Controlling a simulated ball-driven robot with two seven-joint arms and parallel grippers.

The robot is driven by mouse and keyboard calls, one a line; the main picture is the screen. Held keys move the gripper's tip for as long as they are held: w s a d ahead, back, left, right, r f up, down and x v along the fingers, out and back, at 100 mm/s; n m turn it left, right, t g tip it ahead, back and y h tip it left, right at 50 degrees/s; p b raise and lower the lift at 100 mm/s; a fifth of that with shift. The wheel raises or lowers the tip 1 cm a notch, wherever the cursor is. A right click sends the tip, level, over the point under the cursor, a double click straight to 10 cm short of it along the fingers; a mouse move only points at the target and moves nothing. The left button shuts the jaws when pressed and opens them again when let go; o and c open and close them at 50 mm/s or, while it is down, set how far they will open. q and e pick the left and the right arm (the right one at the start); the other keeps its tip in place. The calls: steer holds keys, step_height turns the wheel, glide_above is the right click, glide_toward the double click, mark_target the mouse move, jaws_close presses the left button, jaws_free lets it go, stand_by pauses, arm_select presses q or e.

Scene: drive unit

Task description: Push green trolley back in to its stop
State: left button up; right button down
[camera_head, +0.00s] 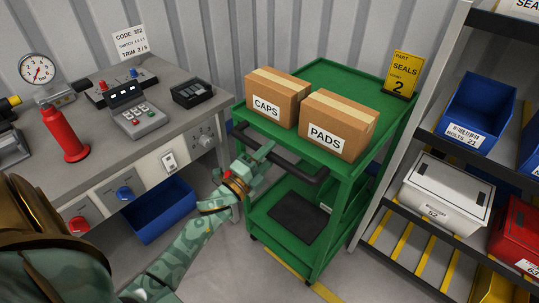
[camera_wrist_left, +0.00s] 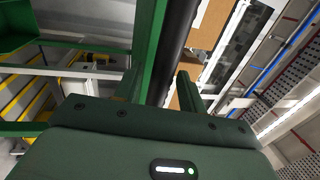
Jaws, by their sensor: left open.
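The green trolley (camera_head: 340,82) stands between the bench and the shelf rack, with a black push handle (camera_head: 290,152) along its near side. Two cardboard boxes, CAPS (camera_head: 277,97) and PADS (camera_head: 338,124), sit on its top deck. My left gripper (camera_head: 262,157) is open at the left end of the handle. In the left wrist view the black handle bar (camera_wrist_left: 176,45) runs close beyond the open fingers (camera_wrist_left: 160,88). I cannot tell whether they touch it. The trolley's stop cannot be made out. My right gripper is not in view.
The grey bench (camera_head: 190,115) on the left holds a gauge (camera_head: 37,69), a red cylinder (camera_head: 62,133) and control boxes. A blue bin (camera_head: 160,212) is below it. The rack (camera_head: 405,150) with bins stands close on the trolley's right. Yellow lines (camera_head: 327,292) mark the floor.

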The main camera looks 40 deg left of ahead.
arm_select(q)
steer(key=shift+w, duration=0.2)
steer(key=shift+c, duration=0.3)
jaws_close()
steer(key=shift+w, duration=0.15)
